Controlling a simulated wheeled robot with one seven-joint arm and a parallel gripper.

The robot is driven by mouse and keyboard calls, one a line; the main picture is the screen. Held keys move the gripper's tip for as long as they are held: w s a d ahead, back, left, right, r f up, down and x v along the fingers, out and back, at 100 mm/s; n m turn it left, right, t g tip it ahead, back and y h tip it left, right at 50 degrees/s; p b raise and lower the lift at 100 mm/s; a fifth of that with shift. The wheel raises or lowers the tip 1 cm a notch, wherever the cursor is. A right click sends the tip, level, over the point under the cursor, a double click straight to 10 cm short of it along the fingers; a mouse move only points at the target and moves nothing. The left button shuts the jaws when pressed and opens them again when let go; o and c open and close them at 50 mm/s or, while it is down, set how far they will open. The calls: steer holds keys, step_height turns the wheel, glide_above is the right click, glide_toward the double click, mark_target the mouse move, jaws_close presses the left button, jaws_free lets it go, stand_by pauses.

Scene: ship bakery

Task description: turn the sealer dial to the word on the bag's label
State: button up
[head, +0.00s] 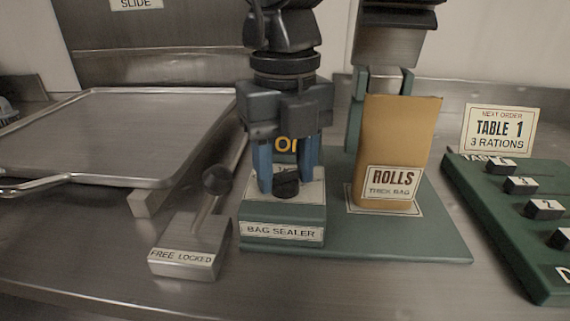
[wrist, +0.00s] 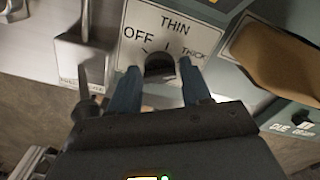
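The bag sealer (head: 283,232) is a green box with a pale dial plate marked OFF, THIN and THICK, which reads clearly in the wrist view (wrist: 178,24). Its black dial (head: 286,184) also shows in the wrist view (wrist: 160,66); I cannot tell which word it points to. My gripper (head: 287,180) is over the sealer, pointing down. Its blue fingers stand open on either side of the dial, with small gaps showing. The brown bag (head: 398,135) stands upright to the right; its label (head: 390,184) reads ROLLS, THICK BAG.
A lever block (head: 184,258) labelled FREE and LOCKED, with a black knob, stands left of the sealer. A metal tray (head: 110,130) lies further left. A green panel (head: 505,215) with black knobs and a TABLE 1, 3 RATIONS card (head: 500,130) are at the right.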

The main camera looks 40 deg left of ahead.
mark_target(284, 172)
steer(key=shift+o, duration=1.3)
step_height(284, 172, up, 8)
steer(key=shift+f, duration=0.15)
